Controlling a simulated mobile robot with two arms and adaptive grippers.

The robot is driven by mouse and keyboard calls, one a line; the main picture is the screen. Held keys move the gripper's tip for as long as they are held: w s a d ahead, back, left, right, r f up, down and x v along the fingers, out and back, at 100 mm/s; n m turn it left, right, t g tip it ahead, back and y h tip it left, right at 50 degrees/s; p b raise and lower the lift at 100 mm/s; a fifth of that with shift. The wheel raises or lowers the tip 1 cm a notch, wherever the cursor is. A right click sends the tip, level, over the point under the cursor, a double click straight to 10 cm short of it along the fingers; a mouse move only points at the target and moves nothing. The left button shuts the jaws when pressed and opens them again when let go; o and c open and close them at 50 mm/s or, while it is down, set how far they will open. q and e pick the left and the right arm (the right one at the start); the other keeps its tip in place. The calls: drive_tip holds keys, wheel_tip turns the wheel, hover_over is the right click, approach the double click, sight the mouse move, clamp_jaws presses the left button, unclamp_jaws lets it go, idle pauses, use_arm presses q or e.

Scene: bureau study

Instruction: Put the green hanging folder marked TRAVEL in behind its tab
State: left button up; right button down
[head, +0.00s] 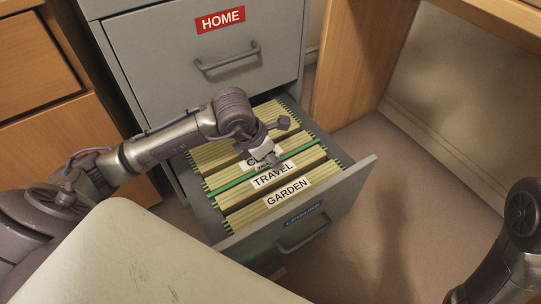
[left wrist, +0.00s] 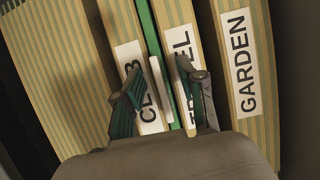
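The green hanging folder (head: 234,183) shows as a thin green edge in the open drawer, level with the tan folders. It lies between the CLUB tab (left wrist: 139,87) and the TRAVEL tab (head: 273,175), on the far side of the TRAVEL tab from the drawer front. In the left wrist view, the green edge (left wrist: 148,28) runs down behind a small white tab (left wrist: 160,90). My left gripper (head: 267,160) is low over the folder. Its fingers (left wrist: 158,85) stand apart on either side of the white tab, with gaps visible. My right arm shows at the lower right; its fingers are out of sight.
The drawer front (head: 345,195) is pulled out below the shut HOME drawer (head: 218,60). The GARDEN tab (head: 288,192) stands nearest the drawer front. A wooden desk panel (head: 355,70) is behind to the right. Carpet (head: 400,230) is clear right of the drawer.

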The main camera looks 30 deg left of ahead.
use_arm(q)
drive_tip(key=v, duration=1.2)
drive_tip(key=shift+a, duration=0.1)
